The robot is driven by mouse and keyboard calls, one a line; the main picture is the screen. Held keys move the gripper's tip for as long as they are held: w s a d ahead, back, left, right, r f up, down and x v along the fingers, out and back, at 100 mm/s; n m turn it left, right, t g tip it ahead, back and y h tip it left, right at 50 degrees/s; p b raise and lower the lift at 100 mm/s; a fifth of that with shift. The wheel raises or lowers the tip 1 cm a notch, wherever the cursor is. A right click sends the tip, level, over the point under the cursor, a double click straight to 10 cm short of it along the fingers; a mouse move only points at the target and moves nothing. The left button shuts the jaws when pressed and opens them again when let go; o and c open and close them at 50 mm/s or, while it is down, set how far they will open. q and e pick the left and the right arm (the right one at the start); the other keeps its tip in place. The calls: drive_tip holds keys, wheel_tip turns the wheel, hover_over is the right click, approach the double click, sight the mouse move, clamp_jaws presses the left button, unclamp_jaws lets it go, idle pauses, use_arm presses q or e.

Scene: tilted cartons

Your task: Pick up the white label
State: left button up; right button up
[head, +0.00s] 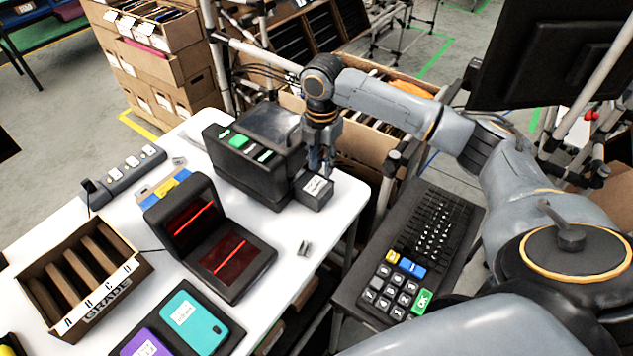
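A small white label (316,185) lies on the sloped top of a small dark grey box (314,197) at the right end of the black label printer (258,160). My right gripper (321,170) points down just above and behind the label. Its fingertips are small and dark here, so I cannot tell whether they are apart, together or touching the label. My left gripper is not in view.
A black scanner with red lines (209,238), a cardboard tray marked GRADE (87,318) and a black tray with a teal phone (194,321) and a purple phone share the white table (310,278). A keyboard (434,231) stands to the right. Cardboard boxes are behind.

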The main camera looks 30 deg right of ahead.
sight(319, 187)
drive_tip(key=f, duration=0.1)
drive_tip(key=w+f, duration=0.1)
drive_tip(key=shift+f, duration=0.35)
drive_tip(key=shift+s+f+p, duration=0.1)
drive_tip(key=shift+f+p, duration=0.6)
drive_tip(key=shift+f, duration=0.25)
wheel_tip(319, 187, down, 3)
drive_tip(key=shift+d+r+p, duration=0.1)
drive_tip(key=shift+r+p, duration=0.1)
drive_tip(key=shift+p, duration=0.2)
drive_tip(key=shift+f, duration=0.55)
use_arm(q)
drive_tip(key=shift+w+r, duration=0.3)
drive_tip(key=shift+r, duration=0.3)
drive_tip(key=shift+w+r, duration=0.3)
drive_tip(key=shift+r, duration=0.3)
use_arm(e)
clamp_jaws()
